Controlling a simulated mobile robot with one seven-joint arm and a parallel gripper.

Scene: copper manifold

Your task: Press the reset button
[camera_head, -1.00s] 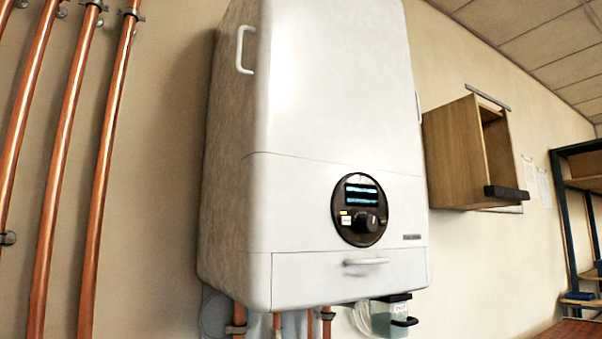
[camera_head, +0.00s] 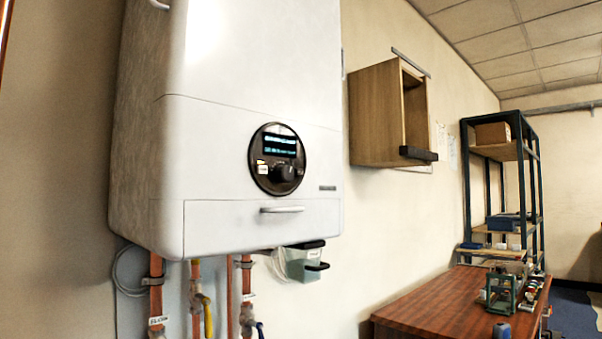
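A white wall-mounted boiler (camera_head: 240,110) fills the left half of the view. On its front is a round black control panel (camera_head: 256,184) with a lit display (camera_head: 279,146) and a dark knob (camera_head: 286,172). A small pale, lit button (camera_head: 262,168) sits left of the knob; its label is too small to read, so I cannot tell whether it is the reset button. My gripper is not in view.
Copper pipes (camera_head: 157,290) and a container (camera_head: 303,262) hang below the boiler. An open wooden cabinet (camera_head: 376,115) is on the wall to the right. A wooden bench (camera_head: 430,308) stands lower right, with a metal shelf rack (camera_head: 467,180) behind it.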

